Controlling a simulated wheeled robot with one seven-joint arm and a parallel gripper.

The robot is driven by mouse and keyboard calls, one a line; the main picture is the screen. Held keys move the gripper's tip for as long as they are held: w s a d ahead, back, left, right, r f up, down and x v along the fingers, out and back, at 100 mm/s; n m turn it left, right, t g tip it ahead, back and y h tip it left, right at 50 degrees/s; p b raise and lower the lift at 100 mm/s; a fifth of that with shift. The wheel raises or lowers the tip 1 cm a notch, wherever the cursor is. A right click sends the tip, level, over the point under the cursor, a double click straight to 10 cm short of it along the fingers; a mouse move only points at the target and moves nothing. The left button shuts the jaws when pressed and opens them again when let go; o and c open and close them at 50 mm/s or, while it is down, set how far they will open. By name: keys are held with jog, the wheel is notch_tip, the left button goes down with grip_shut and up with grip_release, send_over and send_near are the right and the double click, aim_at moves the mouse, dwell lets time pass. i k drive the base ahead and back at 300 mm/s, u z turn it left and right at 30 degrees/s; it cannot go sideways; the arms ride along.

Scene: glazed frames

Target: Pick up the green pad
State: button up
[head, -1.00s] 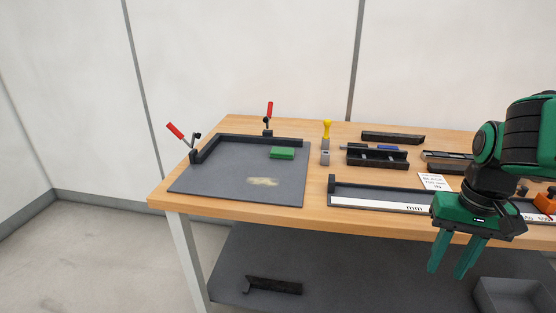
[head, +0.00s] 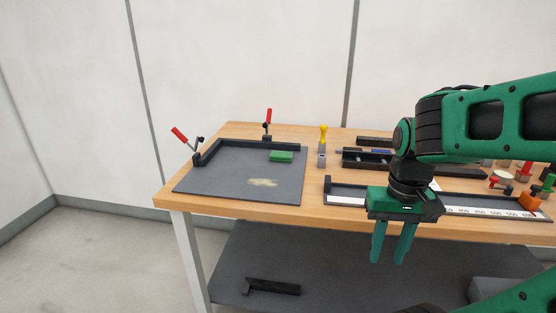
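The green pad (head: 281,156) is a small flat block. It lies on the dark grey mat (head: 225,182), near the black raised fence at the mat's back edge. My gripper (head: 389,257) has green fingers that point down and stand apart with nothing between them. It is in front of the bench's front edge, to the right of the pad and nearer to me.
Two red-handled clamps (head: 180,135) (head: 268,122) stand at the mat's back and left corner. A yellow-topped tool (head: 323,140) stands right of the mat. A black tray (head: 366,160) and a long ruler fixture (head: 345,200) lie farther right. The mat's front is clear apart from a pale smear.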

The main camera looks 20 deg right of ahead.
aim_at(287, 158)
jog(key=u, duration=0.05)
jog(key=i, duration=1)
jog(key=z, duration=0.05)
